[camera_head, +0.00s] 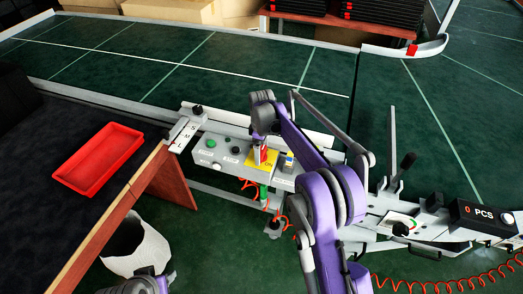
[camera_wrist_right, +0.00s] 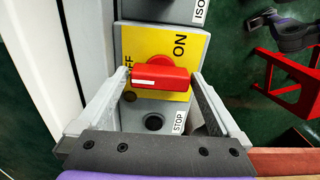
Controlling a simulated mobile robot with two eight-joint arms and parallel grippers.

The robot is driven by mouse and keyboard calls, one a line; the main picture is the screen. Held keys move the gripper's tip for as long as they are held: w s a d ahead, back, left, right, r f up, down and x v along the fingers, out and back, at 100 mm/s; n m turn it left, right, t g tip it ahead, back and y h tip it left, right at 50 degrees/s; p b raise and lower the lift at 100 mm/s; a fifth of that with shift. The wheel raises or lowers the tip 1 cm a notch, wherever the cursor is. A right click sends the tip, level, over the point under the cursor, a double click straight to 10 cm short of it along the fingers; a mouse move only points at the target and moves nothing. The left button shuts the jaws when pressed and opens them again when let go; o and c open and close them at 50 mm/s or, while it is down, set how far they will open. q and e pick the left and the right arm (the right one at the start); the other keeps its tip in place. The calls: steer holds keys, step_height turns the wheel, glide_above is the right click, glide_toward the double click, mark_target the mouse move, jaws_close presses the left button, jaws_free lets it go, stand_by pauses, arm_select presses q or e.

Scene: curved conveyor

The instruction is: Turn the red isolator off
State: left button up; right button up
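The red isolator (camera_wrist_right: 160,77) is a red knob on a yellow plate (camera_wrist_right: 189,84) marked ON and OFF. In the right wrist view its handle lies crosswise, with a white stripe on its near side. My right gripper (camera_wrist_right: 162,76) has its two fingers apart, one at each end of the handle. Slim gaps seem to show, so I cannot tell contact for certain. In the head view the right gripper (camera_head: 264,146) is at the yellow plate (camera_head: 270,165) and partly hides the knob (camera_head: 263,155). Of my left arm only a purple link shows at the bottom left; its gripper is not visible.
The grey control box (camera_head: 220,152) carries green and black buttons beside the isolator. A black STOP-labelled button (camera_wrist_right: 153,122) is close below the knob. The green conveyor (camera_head: 215,75) runs behind. A red tray (camera_head: 98,160) lies on the dark table at left.

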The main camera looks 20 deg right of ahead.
mark_target(262, 151)
step_height(262, 151, up, 11)
steer(key=shift+p, duration=0.45)
stand_by(0.5)
